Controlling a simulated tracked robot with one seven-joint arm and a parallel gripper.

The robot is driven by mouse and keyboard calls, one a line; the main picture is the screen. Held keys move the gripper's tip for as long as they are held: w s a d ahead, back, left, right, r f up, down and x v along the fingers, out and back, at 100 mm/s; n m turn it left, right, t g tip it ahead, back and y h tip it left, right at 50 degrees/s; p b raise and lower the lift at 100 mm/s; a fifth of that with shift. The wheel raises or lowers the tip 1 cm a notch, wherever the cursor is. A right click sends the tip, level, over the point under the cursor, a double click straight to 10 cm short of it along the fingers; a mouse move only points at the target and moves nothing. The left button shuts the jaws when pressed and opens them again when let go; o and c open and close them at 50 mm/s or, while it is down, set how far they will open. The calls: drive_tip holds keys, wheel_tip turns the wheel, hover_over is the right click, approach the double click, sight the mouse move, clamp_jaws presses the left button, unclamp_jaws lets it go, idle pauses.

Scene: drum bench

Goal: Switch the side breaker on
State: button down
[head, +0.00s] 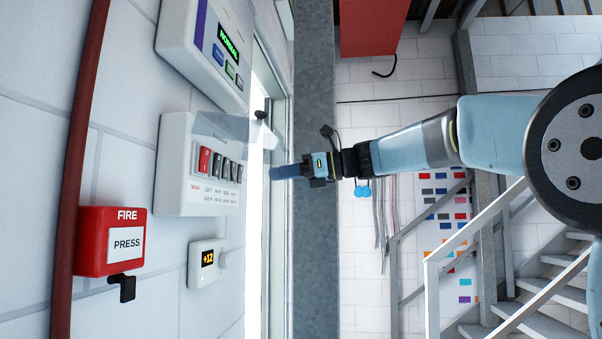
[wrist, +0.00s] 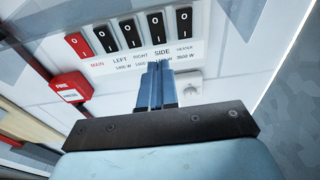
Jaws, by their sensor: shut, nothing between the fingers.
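The white breaker panel (head: 172,177) is on the wall at the left in the head view, with a row of rockers: a red MAIN one (head: 204,160) and several black ones. The wrist view shows the side breaker (wrist: 156,28) as the black rocker above the SIDE label, between RIGHT and HEATER. I cannot tell which way it is set. My gripper (head: 274,172) is shut and empty, in front of the panel and apart from it in the head view. In the wrist view its blue fingertips (wrist: 157,66) overlap the labels just below the side breaker.
A see-through cover (head: 222,126) stands raised above the rockers. A keypad box (head: 192,35) with a green display is above the panel. A grey post (head: 315,90) stands behind my gripper.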

sight(235, 180)
drive_tip(key=a, duration=0.5)
drive_tip(key=a+f, duration=0.1)
drive_tip(key=a, duration=0.2)
drive_tip(key=shift+w, duration=0.3)
drive_tip(key=shift+a+f, duration=0.1)
drive_tip(key=shift+a, duration=0.15)
drive_tip(key=shift+d, duration=0.15)
drive_tip(key=s+d+f, duration=0.1)
drive_tip(key=d, duration=1.2)
drive_tip(key=shift+d+f, duration=0.3)
drive_tip(key=shift+f, duration=0.1)
